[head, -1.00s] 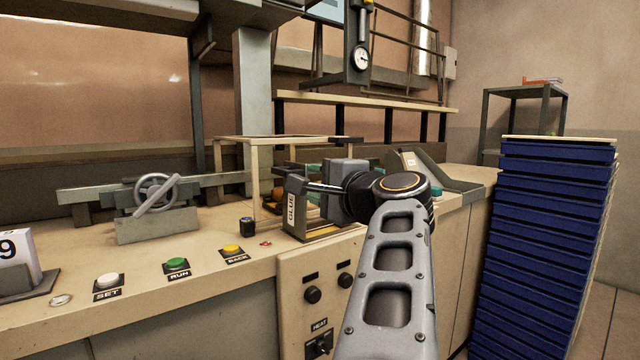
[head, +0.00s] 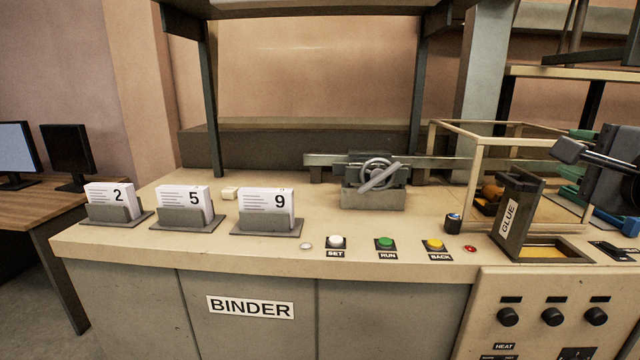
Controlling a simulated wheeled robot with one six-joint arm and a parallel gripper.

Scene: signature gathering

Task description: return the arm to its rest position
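My gripper (head: 572,151) shows only in part at the right edge of the head view. A dark grey block-like finger and a slim bar stick out to the left from its dark body. It is in front of the frame over the bench, to the right of the glue post (head: 509,217). I see nothing held, but the second finger is not clear, so I cannot tell how far apart the fingers are. The rest of my arm is outside the picture.
A handwheel clamp (head: 373,190) stands behind the SET (head: 337,242), RUN (head: 385,243) and BACK (head: 434,244) buttons. A pale open frame (head: 474,180) stands near my gripper.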

